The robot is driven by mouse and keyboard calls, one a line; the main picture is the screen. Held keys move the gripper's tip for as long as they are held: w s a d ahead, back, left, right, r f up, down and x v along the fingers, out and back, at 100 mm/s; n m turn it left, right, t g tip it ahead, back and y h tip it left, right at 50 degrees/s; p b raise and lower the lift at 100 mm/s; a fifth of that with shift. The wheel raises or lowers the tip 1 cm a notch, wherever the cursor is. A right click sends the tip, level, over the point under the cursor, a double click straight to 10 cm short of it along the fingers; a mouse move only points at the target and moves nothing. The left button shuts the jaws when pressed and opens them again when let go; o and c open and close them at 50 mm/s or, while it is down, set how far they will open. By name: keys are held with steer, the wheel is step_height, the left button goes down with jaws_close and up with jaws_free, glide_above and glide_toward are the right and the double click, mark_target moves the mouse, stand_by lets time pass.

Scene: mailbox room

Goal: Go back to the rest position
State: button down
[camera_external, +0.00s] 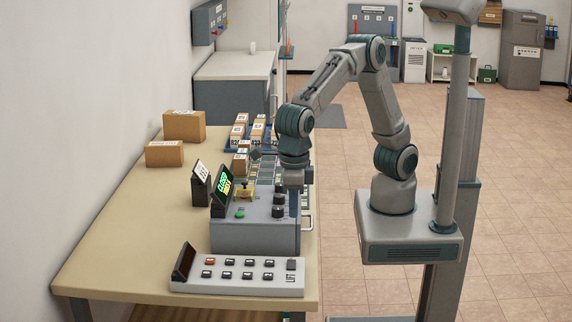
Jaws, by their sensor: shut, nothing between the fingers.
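My gripper (294,208) hangs at the end of my arm, pointing down at the right side of the grey console box on the table. Its fingers look close together and hold nothing. The console box (255,236) has a tilted dark display with green and yellow text (222,190), a green button, a yellow part and dark knobs on top. My gripper is in front of or over the right edge of the box; I cannot tell whether it touches it. My arm is bent, with its elbow raised high.
The wooden table (120,245) carries a white keypad panel (240,275) in front, a dark sign (201,186), and cardboard boxes (184,125) at the left. Small labelled boxes (239,131) stand behind the console. A grey cabinet (232,95) is beyond. The tiled floor at right is mostly open.

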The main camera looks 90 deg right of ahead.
steer(key=shift+r, duration=0.3)
steer(key=w+d+r+m+t, duration=0.1)
steer(key=d+r+m, duration=0.1)
steer(key=d+m, duration=0.85)
steer(key=w+d+r+m+t, duration=0.1)
steer(key=d+r+m, duration=0.1)
steer(key=d+m, duration=0.8)
steer(key=s+d+f+m, duration=0.1)
steer(key=s+d+m, duration=0.2)
steer(key=d+m, duration=0.2)
steer(key=s+d+f+m, duration=0.1)
steer(key=s+d+m, duration=0.2)
steer(key=d+m, duration=0.2)
steer(key=s+d+f+m+t, duration=0.1)
steer(key=s+d+m, duration=0.2)
steer(key=d, duration=0.6)
steer(key=shift+s+f+m, duration=0.2)
steer(key=shift+f+m, duration=0.15)
steer(key=shift+m, duration=0.9)
steer(key=c, duration=2.1)
jaws_free()
steer(key=shift+c, duration=0.2)
